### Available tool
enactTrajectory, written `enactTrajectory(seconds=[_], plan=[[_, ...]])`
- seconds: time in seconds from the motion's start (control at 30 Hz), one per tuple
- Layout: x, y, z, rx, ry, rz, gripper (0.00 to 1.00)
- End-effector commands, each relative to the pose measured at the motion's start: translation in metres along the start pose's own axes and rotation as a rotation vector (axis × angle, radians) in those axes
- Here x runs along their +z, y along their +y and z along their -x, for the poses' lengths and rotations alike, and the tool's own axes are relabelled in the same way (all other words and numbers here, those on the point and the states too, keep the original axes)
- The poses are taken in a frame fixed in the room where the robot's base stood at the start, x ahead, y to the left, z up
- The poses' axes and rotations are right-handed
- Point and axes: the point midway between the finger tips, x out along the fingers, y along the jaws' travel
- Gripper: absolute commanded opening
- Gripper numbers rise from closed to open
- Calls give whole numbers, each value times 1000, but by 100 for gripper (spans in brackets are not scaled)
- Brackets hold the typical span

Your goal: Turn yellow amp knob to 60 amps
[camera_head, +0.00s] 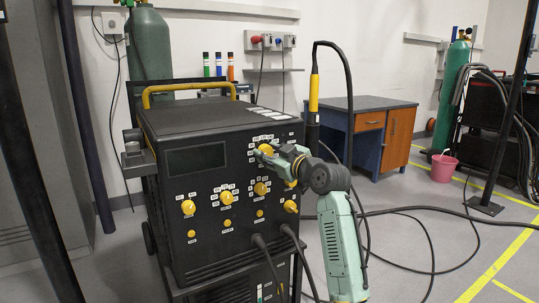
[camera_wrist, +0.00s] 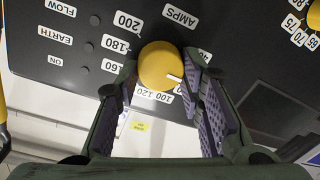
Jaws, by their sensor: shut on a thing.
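Labels 200, 180 and 160 show left of the knob; any 60 label is hidden or unreadable. My gripper (camera_wrist: 161,67) is shut on the knob, one purple-padded finger on each side. In the head view, my gripper (camera_head: 272,158) reaches the panel's upper right from the right and partly covers the amp knob (camera_head: 266,149).
Other yellow knobs (camera_head: 188,207) dot the panel. Cables (camera_head: 292,238) hang from its lower front, and a black pole with a yellow section (camera_head: 313,93) stands close beside my arm. A blue desk (camera_head: 360,125) stands behind; the floor at right is partly open, crossed by cables.

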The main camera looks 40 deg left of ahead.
Motion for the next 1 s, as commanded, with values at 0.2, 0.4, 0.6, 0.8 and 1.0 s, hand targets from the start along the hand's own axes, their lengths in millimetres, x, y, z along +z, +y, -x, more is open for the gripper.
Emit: enactTrajectory(seconds=[0.2, 0.4, 0.6, 0.8, 1.0], plan=[[1, 0, 0, 0, -5, 41, 7], [1, 0, 0, 0, -5, 49, 7], [1, 0, 0, 0, -5, 48, 7], [0, 0, 0, 0, -4, 48, 46], [0, 0, 0, 0, -4, 47, 55]])
